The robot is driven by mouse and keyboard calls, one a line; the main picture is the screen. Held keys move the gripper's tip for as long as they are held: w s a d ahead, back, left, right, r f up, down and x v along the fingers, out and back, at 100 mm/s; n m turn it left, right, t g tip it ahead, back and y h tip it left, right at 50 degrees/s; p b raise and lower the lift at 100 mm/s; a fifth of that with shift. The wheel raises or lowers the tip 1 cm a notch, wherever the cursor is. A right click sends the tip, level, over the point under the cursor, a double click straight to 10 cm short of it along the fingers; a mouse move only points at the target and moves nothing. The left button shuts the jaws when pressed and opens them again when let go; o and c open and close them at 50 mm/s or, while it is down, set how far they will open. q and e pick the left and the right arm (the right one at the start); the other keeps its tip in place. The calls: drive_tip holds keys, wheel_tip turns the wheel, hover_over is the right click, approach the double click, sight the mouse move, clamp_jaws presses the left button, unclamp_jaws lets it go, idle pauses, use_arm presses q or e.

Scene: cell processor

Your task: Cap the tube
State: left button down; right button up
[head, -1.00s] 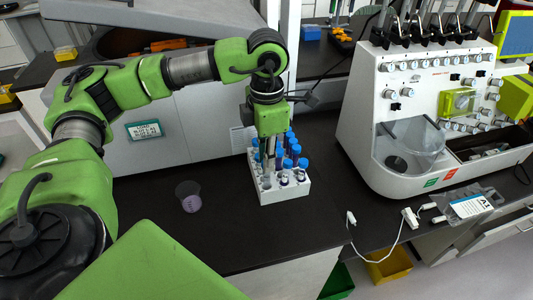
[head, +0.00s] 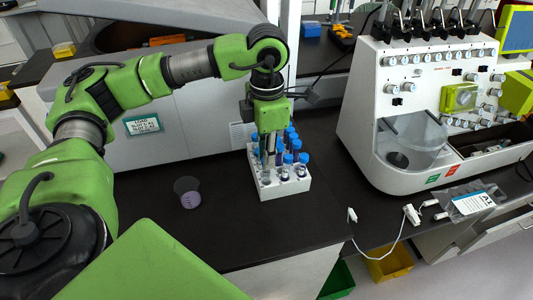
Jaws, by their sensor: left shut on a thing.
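A white rack (head: 285,192) stands on the dark bench and holds several tubes, many with blue caps (head: 303,158). At the rack's front left, a tube top (head: 265,179) shows no blue cap. My left gripper (head: 267,155) points straight down over the left part of the rack. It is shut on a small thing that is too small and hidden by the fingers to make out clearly. The tubes behind the fingers are partly hidden. My right gripper is not in view.
A small clear cup (head: 188,193) with purplish contents stands left of the rack. The white cell processor (head: 425,110) stands to the right. A labelled bag (head: 472,203) and white cable lie near the right bench edge. Bench around the cup is clear.

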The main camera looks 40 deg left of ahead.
use_arm(q)
drive_tip(key=shift+f, duration=0.2)
drive_tip(key=shift+f+b, duration=0.45)
drive_tip(key=shift+b, duration=0.15)
drive_tip(key=shift+f+m+b, duration=0.15)
drive_tip(key=shift+m+b, duration=0.6)
drive_tip(key=shift+m, duration=0.45)
drive_tip(key=m+b, duration=0.1)
drive_tip(key=m, duration=0.1)
drive_tip(key=shift+m, duration=0.3)
drive_tip(key=shift+r+m, duration=0.2)
drive_tip(key=shift+m, duration=0.5)
